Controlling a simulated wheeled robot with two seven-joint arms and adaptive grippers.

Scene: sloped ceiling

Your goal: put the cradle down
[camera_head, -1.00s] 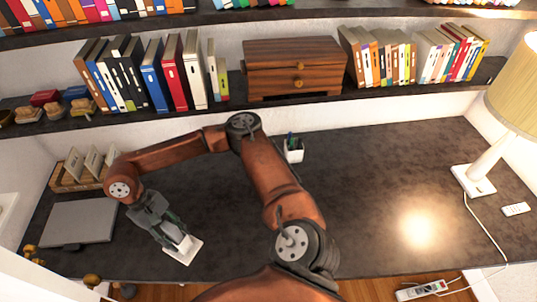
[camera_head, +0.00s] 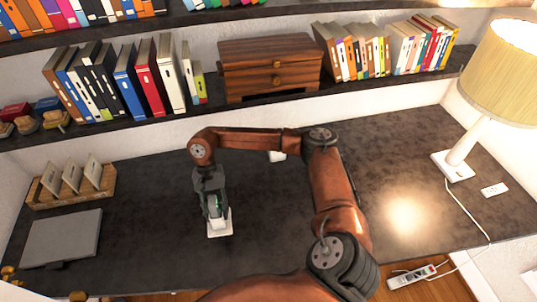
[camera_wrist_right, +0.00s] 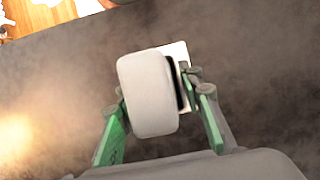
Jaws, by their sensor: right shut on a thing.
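The cradle (camera_head: 220,227) is a small white piece with a flat, square base, over the left-middle part of the dark desk. My right gripper (camera_head: 214,207) is shut on it from above and hides much of it in the head view. In the right wrist view the cradle (camera_wrist_right: 148,95) shows as a rounded pale grey block with a white plate edge behind it. The green fingers of my right gripper (camera_wrist_right: 158,112) stand on both sides of it. Whether its base touches the desk I cannot tell. My left gripper is not in view.
The desk (camera_head: 150,200) is bare around the cradle. A grey closed laptop (camera_head: 62,238) and a wooden card holder (camera_head: 72,187) lie left. A white pen cup (camera_head: 277,156) is partly behind my arm. A lamp (camera_head: 462,160) stands right. A shelf (camera_head: 205,112) overhangs the back.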

